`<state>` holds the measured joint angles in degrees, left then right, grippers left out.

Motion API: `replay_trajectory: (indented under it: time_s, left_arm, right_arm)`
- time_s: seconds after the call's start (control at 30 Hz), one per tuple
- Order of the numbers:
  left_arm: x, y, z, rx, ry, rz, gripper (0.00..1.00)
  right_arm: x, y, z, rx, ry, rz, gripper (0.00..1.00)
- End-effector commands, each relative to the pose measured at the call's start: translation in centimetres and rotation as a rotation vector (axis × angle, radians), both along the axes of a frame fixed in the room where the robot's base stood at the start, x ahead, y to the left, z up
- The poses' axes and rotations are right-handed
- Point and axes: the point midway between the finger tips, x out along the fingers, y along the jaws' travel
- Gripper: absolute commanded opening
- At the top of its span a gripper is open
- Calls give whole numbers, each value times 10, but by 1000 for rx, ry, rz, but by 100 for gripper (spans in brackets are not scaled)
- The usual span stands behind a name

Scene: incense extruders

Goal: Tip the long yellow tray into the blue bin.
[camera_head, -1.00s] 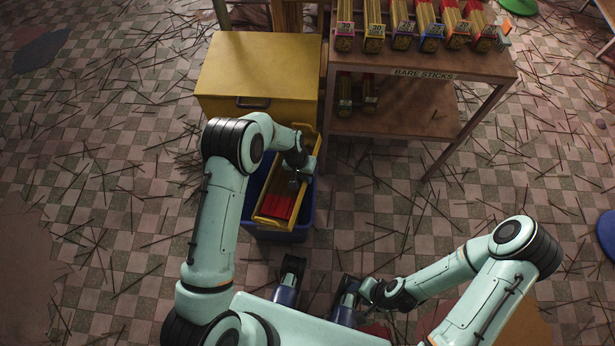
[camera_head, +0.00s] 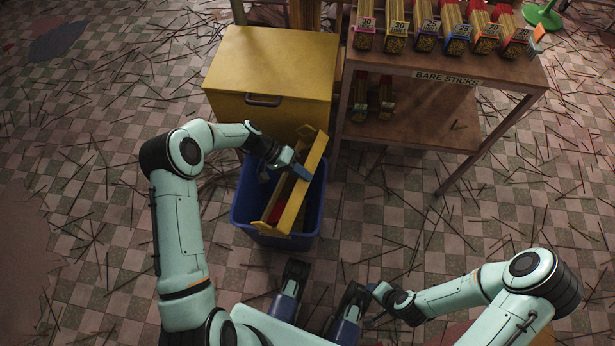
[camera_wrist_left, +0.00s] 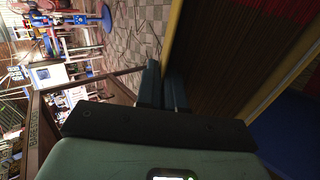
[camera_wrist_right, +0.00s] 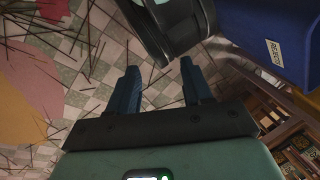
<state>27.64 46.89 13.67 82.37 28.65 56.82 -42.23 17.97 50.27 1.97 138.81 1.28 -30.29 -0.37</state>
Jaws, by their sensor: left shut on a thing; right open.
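The long yellow tray (camera_head: 302,187) is steeply tilted on its side over the mouth of the blue bin (camera_head: 243,205). My left gripper (camera_head: 298,172) is shut on the tray's long wall; its fingers (camera_wrist_left: 161,85) meet the tray wall in the left wrist view. A little red content (camera_head: 275,213) shows at the tray's lower left side; I cannot tell how much is in the tray or in the bin. The right wrist view shows the labelled side of the bin (camera_wrist_right: 240,30). My right gripper (camera_wrist_right: 160,90) is open and empty, low near my base.
A yellow chest (camera_head: 265,75) stands right behind the bin. A wooden rack (camera_head: 440,80) labelled "BARE STICKS" holds several stick bundles at the right. The checkered floor (camera_head: 390,215) right of the bin has only thin scattered sticks.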

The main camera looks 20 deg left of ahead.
Motion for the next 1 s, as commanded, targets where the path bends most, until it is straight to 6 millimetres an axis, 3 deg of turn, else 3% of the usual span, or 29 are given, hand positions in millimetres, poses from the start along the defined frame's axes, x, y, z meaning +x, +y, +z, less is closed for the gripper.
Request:
replay_trajectory:
  time_s: [0.67, 1.0]
  left_arm:
    - [0, 28, 7, -274, -4, 1, 0]
    - [0, 36, 11, -347, -4, 0, 0]
  right_arm:
    - [47, -27, -41, -66, -121, -55, 50]
    - [25, -30, -60, -64, -46, -55, 50]
